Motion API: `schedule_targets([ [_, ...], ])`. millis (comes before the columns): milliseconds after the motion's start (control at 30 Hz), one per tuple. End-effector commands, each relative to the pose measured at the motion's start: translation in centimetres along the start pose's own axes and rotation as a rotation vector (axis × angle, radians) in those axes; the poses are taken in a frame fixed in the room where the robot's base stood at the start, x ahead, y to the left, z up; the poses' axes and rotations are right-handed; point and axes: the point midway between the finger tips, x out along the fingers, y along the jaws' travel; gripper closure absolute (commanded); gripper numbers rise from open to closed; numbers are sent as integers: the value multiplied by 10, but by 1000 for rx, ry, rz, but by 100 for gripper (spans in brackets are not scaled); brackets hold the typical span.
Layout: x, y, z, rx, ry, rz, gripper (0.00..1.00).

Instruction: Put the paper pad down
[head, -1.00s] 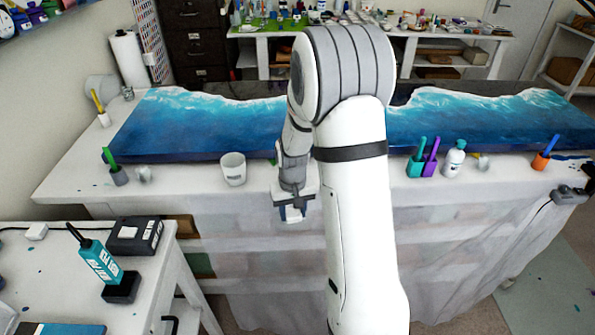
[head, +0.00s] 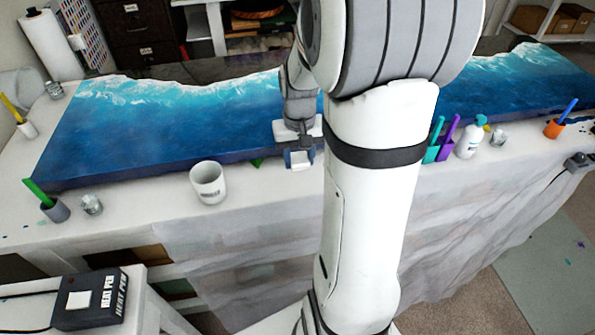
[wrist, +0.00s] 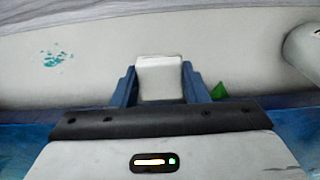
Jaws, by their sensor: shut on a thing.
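My gripper (head: 299,160) is over the white front strip of the long table (head: 130,212), close to the front edge of the blue wave slab (head: 130,158). Its two blue fingers, also in the wrist view (wrist: 160,88), are shut on a small white block, which I take to be the paper pad (wrist: 160,78). The pad sits between the fingers with its white face showing. I cannot tell whether it touches the table. My arm hides part of the slab and table to the right of the gripper.
A white cup (head: 208,184) stands left of my gripper. A small green piece (wrist: 218,91) lies beside the fingers. Teal (head: 433,151) and purple (head: 446,142) holders and a white bottle (head: 469,139) stand to the right.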

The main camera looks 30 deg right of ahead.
Motion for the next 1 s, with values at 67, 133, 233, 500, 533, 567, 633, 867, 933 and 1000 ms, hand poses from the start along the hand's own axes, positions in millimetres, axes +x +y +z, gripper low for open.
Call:
schedule_targets([
  [67, 12, 0, 0, 1, -3, 0, 81],
  [133, 17, 1, 0, 2, -1, 0, 81],
  [233, 28, 1, 1, 3, -4, 0, 81],
  [500, 56, 2, 0, 5, -1, 0, 81],
  [533, 57, 2, 0, 5, 0, 0, 81],
  [567, 56, 2, 0, 5, 1, 0, 81],
  [633, 56, 2, 0, 5, 1, 0, 81],
  [867, 60, 2, 0, 6, 1, 0, 58],
  [933, 59, 2, 0, 6, 1, 0, 52],
  [1000, 59, 2, 0, 6, 1, 0, 47],
])
